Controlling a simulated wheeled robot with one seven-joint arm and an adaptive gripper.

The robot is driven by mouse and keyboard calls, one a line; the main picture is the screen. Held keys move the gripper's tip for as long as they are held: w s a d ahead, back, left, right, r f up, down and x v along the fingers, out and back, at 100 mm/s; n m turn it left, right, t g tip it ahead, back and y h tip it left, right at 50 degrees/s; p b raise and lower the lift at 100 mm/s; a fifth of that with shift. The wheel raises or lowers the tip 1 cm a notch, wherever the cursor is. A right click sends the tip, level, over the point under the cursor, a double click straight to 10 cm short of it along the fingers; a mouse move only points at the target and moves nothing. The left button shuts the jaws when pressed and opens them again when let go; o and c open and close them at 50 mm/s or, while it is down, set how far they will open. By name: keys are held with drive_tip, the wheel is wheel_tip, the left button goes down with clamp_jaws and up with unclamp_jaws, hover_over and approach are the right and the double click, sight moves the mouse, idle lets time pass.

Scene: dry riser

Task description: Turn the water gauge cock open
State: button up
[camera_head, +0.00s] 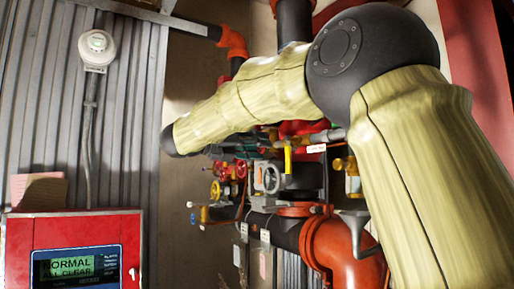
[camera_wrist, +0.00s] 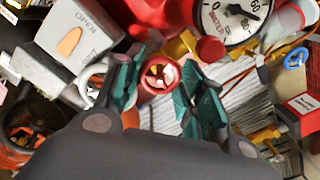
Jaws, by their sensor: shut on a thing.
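The water gauge (camera_wrist: 228,18) has a white dial marked WATER and shows at the top of the wrist view. A yellow handle (camera_wrist: 178,48), apparently the water gauge cock, sits just left of and below the dial. My gripper (camera_wrist: 164,68) has teal fingers on both sides of this spot and is shut on the cock; the exact contact is hard to see. A red ring with a brass-coloured centre (camera_wrist: 160,76) shows between the fingers. In the head view, my arm and the crowded fittings hide most of my gripper.
A grey box (camera_wrist: 84,38) stands close to my left finger. A blue handwheel (camera_wrist: 295,58) and a red tag (camera_wrist: 303,108) are at the right. In the head view, red handwheels (camera_head: 223,170), a yellow lever (camera_head: 287,158) and a large orange pipe (camera_head: 335,250) crowd the riser.

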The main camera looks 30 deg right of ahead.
drive_tip(key=shift+f, duration=0.1)
drive_tip(key=o, duration=1)
drive_tip(key=a, duration=0.8)
drive_tip(key=s+a, duration=0.1)
drive_tip(key=a, duration=0.3)
